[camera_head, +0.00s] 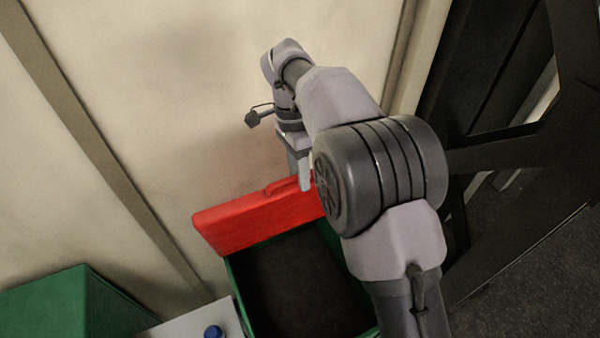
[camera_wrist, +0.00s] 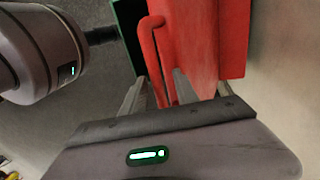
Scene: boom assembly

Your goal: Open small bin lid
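The small bin (camera_head: 237,285) is green with a dark, empty-looking inside. Its red lid (camera_head: 245,223) is raised and stands tilted up along the bin's far edge, so the bin is uncovered. The lid also shows in the wrist view (camera_wrist: 212,40), with its red bar handle (camera_wrist: 160,50). My gripper (camera_head: 303,183) is at the lid's top edge, by the handle. In the wrist view, my gripper's fingers (camera_wrist: 160,90) stand apart on either side of the handle, with a gap showing beside it. My arm hides the lid's right part and the bin's right side.
A pale wall with a brown vertical strip (camera_head: 100,150) stands close behind the lid. Another green box (camera_head: 60,305) is at the lower left, beside a white surface (camera_head: 190,325) with a blue cap (camera_head: 213,332). Dark metal framing (camera_head: 500,150) is at the right.

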